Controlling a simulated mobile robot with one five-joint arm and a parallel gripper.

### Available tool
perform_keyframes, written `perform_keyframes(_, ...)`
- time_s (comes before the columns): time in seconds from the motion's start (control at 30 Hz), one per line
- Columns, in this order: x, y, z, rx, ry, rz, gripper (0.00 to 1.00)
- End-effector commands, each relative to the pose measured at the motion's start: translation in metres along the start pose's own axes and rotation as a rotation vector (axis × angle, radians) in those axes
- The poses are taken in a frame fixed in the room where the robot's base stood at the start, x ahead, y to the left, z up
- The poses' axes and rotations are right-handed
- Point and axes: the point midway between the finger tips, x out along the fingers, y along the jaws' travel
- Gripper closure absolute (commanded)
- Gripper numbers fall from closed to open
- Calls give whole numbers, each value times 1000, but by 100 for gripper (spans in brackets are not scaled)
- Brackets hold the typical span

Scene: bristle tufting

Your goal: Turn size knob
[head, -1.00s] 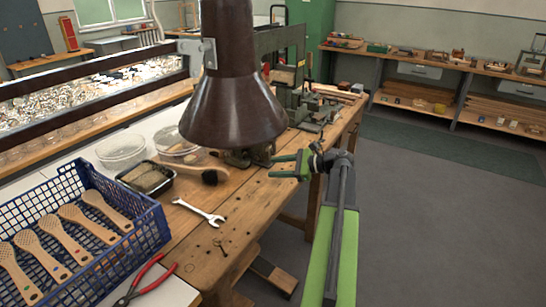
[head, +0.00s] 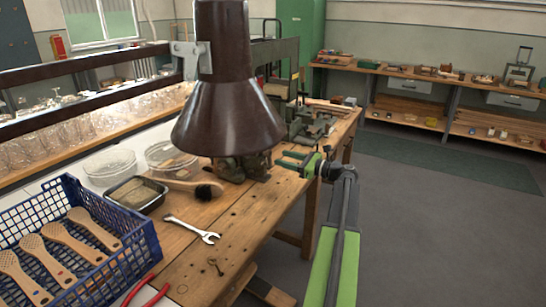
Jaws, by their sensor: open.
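My gripper (head: 291,160) is at the end of my green arm. A greyish machine base (head: 243,167) shows under the shade, just left of my fingers. I cannot make out a size knob; it may be hidden by the shade or too small to tell.
A blue crate (head: 140,257) with wooden brush handles is at the lower left. A wrench (head: 193,229), a brush (head: 208,190), a black tray (head: 137,195) and red-handled pliers (head: 140,290) lie around the bench. The floor (head: 440,230) at right is clear.

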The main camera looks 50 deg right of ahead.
Motion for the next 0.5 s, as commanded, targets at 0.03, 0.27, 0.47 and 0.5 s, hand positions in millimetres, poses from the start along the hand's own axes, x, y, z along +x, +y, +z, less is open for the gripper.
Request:
perform_keyframes(0.03,13,0,0,0,0,3,52)
perform_keyframes(0.27,49,-1,0,0,0,0,52)
perform_keyframes(0.47,56,0,0,-1,0,0,52)
perform_keyframes(0.5,56,0,0,-1,0,-1,52)
